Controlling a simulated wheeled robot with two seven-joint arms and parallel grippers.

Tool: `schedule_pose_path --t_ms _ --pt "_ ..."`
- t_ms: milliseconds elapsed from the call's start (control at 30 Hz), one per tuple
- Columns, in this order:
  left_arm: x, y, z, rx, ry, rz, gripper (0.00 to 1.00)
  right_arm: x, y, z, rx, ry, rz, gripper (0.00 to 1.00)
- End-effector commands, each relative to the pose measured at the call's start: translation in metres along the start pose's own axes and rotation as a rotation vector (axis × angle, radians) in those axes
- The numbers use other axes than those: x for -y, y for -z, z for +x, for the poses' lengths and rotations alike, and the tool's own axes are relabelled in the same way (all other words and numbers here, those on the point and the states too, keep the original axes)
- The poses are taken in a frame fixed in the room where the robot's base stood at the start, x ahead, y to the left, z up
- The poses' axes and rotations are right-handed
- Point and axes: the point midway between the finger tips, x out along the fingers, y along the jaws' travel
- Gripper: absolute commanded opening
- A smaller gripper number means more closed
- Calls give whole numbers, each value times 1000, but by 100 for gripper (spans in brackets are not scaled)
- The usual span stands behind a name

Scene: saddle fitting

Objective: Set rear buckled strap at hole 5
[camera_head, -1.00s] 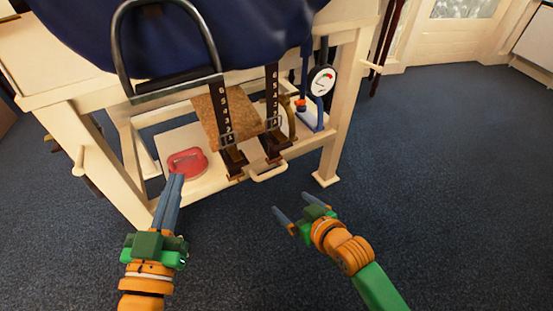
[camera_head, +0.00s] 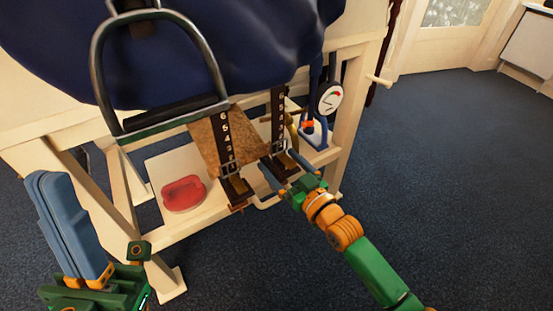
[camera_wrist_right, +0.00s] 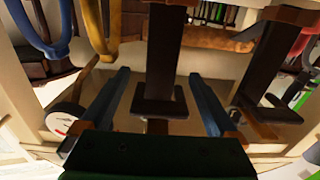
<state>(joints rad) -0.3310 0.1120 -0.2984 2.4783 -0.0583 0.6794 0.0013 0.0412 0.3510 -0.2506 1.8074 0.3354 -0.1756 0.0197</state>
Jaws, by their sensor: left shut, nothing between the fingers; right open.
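Two dark numbered straps hang below the blue saddle (camera_head: 180,60) in front of a brown panel: a left strap (camera_head: 225,135) and a right strap (camera_head: 278,108). Each has a metal buckle low down, below the visible numbers; which hole each pin sits in is too small to tell. My right gripper (camera_head: 287,168) is open at the lower end of the right strap. In the right wrist view that strap (camera_wrist_right: 165,55) shows between the open fingers, not gripped; its buckle is not clear there. My left gripper (camera_head: 45,180) is shut and empty at the lower left, away from the straps.
A metal stirrup (camera_head: 222,75) hangs left of the straps. A red object (camera_head: 183,194) lies on the low shelf of the wooden stand (camera_head: 350,100). A round dial gauge (camera_head: 329,98) stands right of the straps. Blue carpet floor at right is clear.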

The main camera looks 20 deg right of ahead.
Motion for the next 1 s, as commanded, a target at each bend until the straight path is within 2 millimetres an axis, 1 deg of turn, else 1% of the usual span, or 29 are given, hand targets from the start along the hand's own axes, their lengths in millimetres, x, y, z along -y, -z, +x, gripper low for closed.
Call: schedule_pose_path --t_ms 33,67,100,167,200,267,300,400,633,667,767,867,1000 --pt "0 0 0 0 0 0 0 0 0 0 0 0 0 95" --pt "0 0 0 0 0 0 0 0 0 0 0 0 0 90" --pt "0 0 0 0 0 0 0 0 0 0 1 0 0 79" --pt "0 0 0 0 0 0 0 0 0 0 1 0 0 63" --pt "0 0 0 0 0 0 0 0 0 0 1 0 0 52" --pt "0 0 0 0 0 0 0 0 0 0 1 0 0 36" --pt "0 0 0 0 1 0 0 0 0 0 1 0 0 25" --pt "0 0 0 0 1 -1 0 0 0 0 2 0 0 0" --pt "0 0 1 4 1 -1 0 0 0 0 3 0 0 0" --pt "0 -4 2 21 1 0 0 0 1 0 3 0 0 0" --pt "3 -26 2 144 6 6 0 0 6 0 4 0 0 0" --pt "6 -54 -1 301 14 9 0 0 12 0 4 0 1 0" --pt "11 -93 -16 531 26 14 0 0 19 0 4 0 1 0"
